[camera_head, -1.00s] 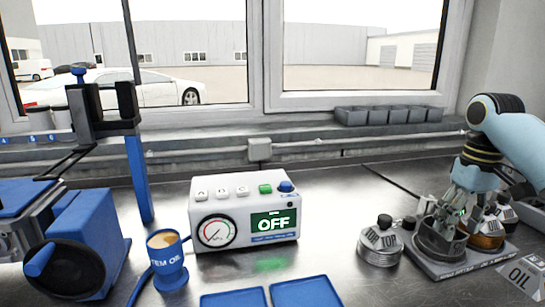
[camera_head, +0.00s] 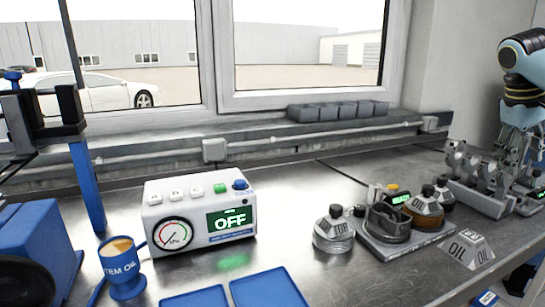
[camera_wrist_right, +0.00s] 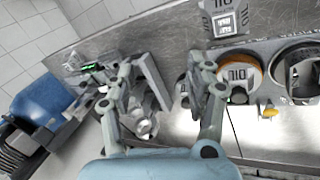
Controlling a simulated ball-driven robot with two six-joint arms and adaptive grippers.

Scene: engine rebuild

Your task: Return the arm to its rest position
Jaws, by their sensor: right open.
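My right arm comes down at the far right edge of the head view. Its gripper (camera_head: 522,165) is over the right end of the bench, beside a grey notched rack (camera_head: 470,190). In the right wrist view the gripper (camera_wrist_right: 163,85) has its fingers spread apart, with nothing seen held between them. Metal parts lie behind the left finger there; I cannot tell whether it touches them. My left gripper is not in view.
A grey tray (camera_head: 398,256) holds several round pots, one amber (camera_head: 425,205). A lidded tin (camera_head: 333,235) stands left of it and an OIL block (camera_head: 468,250) to its right. A gauge box (camera_head: 200,220) reads OFF. Blue trays (camera_head: 268,288) lie in front.

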